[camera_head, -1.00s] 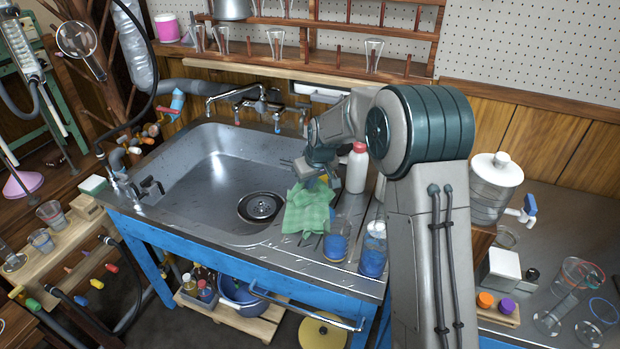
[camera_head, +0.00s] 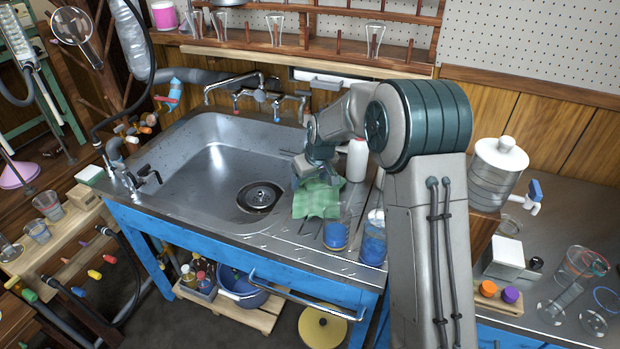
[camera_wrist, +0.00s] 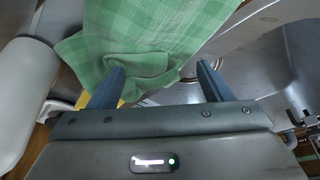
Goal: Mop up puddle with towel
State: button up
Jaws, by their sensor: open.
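The green checked towel (camera_head: 318,201) lies on the drainboard right of the sink basin, with folds in it. It fills the upper middle of the wrist view (camera_wrist: 150,35). My gripper (camera_head: 308,168) is above the towel's back edge. In the wrist view its two fingers (camera_wrist: 161,78) are spread apart, with towel cloth showing between and beyond them. Whether the fingertips touch the cloth I cannot tell. I cannot make out a distinct puddle; small light marks show on the drainboard (camera_head: 290,248) in front of the towel.
A white bottle (camera_head: 357,161) stands behind the towel on the right.

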jog(key=shift+f, duration=0.1)
jog(key=shift+f+b, duration=0.7)
jog(key=shift+f, duration=0.15)
grip_shut()
jog(key=shift+r, duration=0.1)
